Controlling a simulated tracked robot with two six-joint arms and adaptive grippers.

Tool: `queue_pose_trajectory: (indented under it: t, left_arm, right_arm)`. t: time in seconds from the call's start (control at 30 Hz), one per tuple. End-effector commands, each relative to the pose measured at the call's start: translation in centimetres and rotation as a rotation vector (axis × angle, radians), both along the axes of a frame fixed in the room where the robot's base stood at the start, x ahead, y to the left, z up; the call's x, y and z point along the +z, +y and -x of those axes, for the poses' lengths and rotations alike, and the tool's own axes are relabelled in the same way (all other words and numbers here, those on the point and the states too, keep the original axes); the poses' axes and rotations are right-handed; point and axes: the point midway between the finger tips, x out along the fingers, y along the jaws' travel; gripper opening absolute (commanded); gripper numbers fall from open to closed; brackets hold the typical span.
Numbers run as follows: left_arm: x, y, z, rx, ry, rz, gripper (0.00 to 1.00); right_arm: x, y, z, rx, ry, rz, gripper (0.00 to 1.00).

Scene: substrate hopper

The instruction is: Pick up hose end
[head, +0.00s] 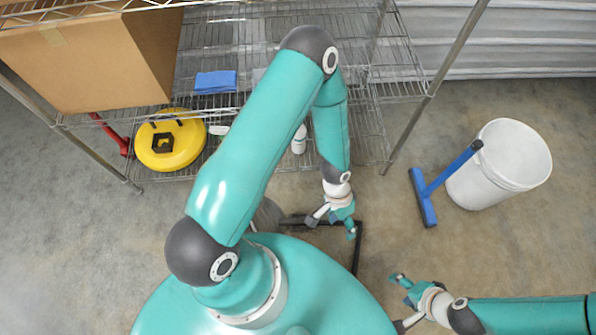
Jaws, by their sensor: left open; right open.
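I cannot make out a hose end in the head view. My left gripper (333,226) is open and points down over the floor, in front of the wire shelf. Nothing shows between its fingers. My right gripper (398,303) is open and empty at the lower right, its arm coming in from the right edge. My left arm and body hide part of the floor and shelf.
A wire shelf (385,92) holds a cardboard box (75,62), blue cloths (215,82) and a yellow round object (186,145). A black bar frame (358,250) lies near my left gripper. A white bucket (510,155) and blue squeegee (424,198) stand right. Floor between is clear.

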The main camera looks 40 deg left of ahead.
Motion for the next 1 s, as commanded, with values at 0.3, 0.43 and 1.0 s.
queue_pose_trajectory:
  t: [0.3,0.43,1.0]
  left_arm:
    - [-20.3,3.3,-4.5,-0.424,0.062,-0.178,0.67]
    - [-25.6,5.7,-6.9,-0.552,0.082,-0.295,0.67]
    - [-34.1,10.5,-9.3,-0.691,0.114,-0.488,0.67]
  right_arm:
    - [-15.1,0.0,0.0,0.0,0.0,0.0,0.62]
    - [-19.2,0.0,0.0,0.0,0.0,0.0,0.62]
    - [-24.4,0.0,0.0,0.0,-0.001,0.0,0.62]
